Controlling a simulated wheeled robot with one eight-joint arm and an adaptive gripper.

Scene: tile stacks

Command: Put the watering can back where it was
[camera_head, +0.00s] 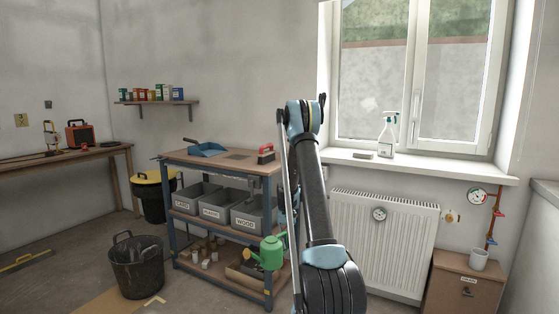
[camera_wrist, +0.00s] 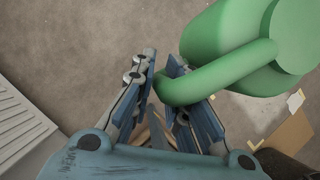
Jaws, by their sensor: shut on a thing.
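The green watering can (camera_head: 270,252) shows in the head view in front of the workbench's lower right side, beside my arm. In the wrist view its body (camera_wrist: 235,35) fills the upper right, and its curved handle (camera_wrist: 222,72) reaches to the jaws. My gripper (camera_wrist: 165,68) is shut on the handle, with the can hanging over bare floor. In the head view my gripper is mostly hidden behind my arm and the can.
The workbench (camera_head: 223,158) bears a blue dustpan (camera_head: 207,149) and a red-handled tool (camera_head: 266,154), with labelled grey bins below. A black bucket (camera_head: 137,266) stands at left. The windowsill (camera_head: 430,169) holds a spray bottle (camera_head: 387,136). A radiator (camera_head: 385,240) and cabinet (camera_head: 462,287) stand right.

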